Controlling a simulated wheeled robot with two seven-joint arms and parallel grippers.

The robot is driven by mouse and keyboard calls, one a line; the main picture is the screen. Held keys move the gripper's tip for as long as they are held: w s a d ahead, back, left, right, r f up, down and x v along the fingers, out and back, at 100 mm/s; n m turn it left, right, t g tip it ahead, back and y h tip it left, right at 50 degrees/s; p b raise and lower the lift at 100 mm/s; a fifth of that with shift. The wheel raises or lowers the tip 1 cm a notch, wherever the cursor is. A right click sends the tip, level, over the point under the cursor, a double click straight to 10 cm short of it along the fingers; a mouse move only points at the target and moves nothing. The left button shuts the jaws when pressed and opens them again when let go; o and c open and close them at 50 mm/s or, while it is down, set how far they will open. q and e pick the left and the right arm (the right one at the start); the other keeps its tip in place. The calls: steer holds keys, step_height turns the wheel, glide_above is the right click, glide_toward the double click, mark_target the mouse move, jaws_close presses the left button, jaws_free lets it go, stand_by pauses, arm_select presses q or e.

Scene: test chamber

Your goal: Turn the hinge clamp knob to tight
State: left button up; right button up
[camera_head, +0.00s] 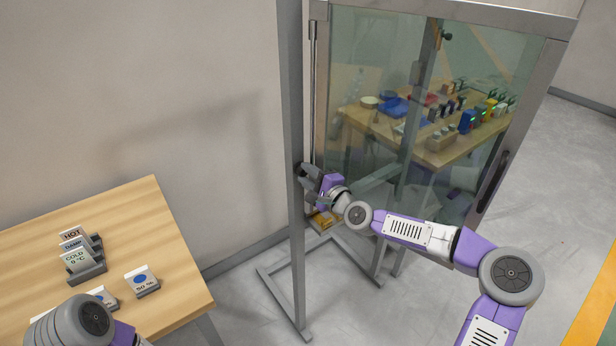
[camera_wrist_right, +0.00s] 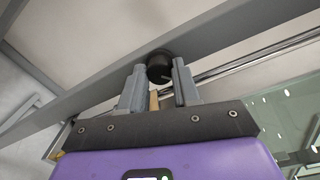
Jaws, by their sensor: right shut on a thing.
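The hinge clamp knob (camera_wrist_right: 160,66) is a dark, round knob on the grey upright post of the door frame. My right gripper (camera_wrist_right: 158,76) has its two grey fingers on either side of the knob and is shut on it. In the head view my right gripper (camera_head: 306,174) reaches the post at the hinge side of the glass door (camera_head: 365,110), and its fingers mostly hide the knob. The knob's turn position cannot be read. My left arm shows at the lower left of the head view, but its gripper is out of view.
A workbench (camera_head: 440,152) with several coloured items shows in the glass. A yellow item (camera_head: 322,220) sits below my right gripper.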

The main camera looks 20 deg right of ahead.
steer(key=m+b, duration=0.1)
steer(key=m, duration=0.5)
steer(key=shift+m, duration=0.4)
stand_by(0.4)
steer(key=o, duration=0.8)
steer(key=shift+c, duration=0.2)
steer(key=shift+d, duration=0.1)
steer(key=v, duration=0.7)
steer(key=shift+s, duration=0.3)
